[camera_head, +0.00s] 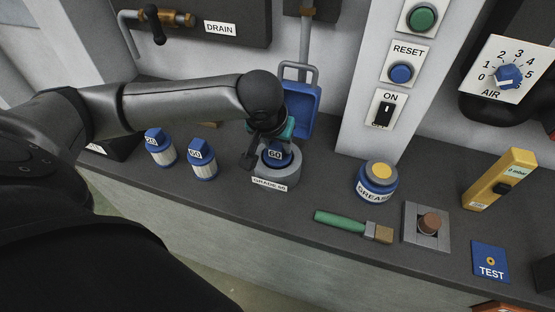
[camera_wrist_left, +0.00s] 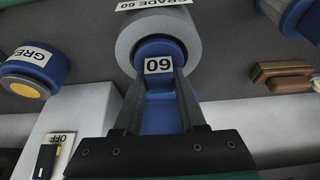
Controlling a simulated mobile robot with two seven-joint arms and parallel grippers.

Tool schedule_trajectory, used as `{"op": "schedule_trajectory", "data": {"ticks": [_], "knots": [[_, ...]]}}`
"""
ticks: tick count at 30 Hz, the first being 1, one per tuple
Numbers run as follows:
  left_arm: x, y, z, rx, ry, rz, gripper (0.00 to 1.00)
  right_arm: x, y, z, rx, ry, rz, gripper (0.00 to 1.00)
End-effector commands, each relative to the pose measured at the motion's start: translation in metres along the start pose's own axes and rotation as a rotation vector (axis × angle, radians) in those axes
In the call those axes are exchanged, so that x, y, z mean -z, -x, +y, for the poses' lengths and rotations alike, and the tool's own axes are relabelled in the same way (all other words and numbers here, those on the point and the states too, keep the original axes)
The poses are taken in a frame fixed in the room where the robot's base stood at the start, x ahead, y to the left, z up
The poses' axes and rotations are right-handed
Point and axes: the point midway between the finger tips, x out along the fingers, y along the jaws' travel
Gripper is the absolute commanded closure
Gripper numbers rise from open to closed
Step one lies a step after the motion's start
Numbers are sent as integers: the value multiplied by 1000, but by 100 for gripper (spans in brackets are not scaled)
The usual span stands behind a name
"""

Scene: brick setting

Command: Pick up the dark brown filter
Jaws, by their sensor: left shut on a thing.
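My left gripper (camera_head: 262,148) is shut on a blue cartridge (camera_head: 281,156) labelled 60. The cartridge sits inside a grey round holder (camera_head: 290,178) labelled GRADE 60. In the left wrist view the fingers (camera_wrist_left: 159,80) lie on either side of the blue cartridge (camera_wrist_left: 157,48), which is inside the grey ring (camera_wrist_left: 190,42). A brown block (camera_wrist_left: 285,76) lies at the right of the left wrist view, apart from the gripper; I cannot tell whether it is the dark brown filter. My right gripper is not in view.
Two blue-and-white cartridges (camera_head: 160,147) (camera_head: 202,159) stand left of the holder. A grease tin (camera_head: 376,182), a green-handled brush (camera_head: 345,223), a plate with a brown knob (camera_head: 428,225) and a yellow meter (camera_head: 499,180) stand to the right. A blue open lid (camera_head: 301,108) is behind.

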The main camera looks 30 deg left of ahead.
Motion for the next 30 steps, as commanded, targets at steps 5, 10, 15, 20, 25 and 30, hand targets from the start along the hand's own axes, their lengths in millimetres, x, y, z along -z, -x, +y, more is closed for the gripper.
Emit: {"op": "schedule_trajectory", "data": {"ticks": [5, 10, 15, 20, 25, 30], "knots": [[0, 0, 0, 0, 0, 0, 88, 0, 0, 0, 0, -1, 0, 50], [0, 0, 0, 0, 0, 0, 100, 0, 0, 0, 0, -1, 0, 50], [0, 0, 0, 0, 0, 0, 100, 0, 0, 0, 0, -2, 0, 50], [0, 0, 0, 0, 0, 0, 100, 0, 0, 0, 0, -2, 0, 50], [0, 0, 0, 0, 0, 0, 100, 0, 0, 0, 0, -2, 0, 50], [0, 0, 0, 0, 0, 0, 100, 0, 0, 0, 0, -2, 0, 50]]}}
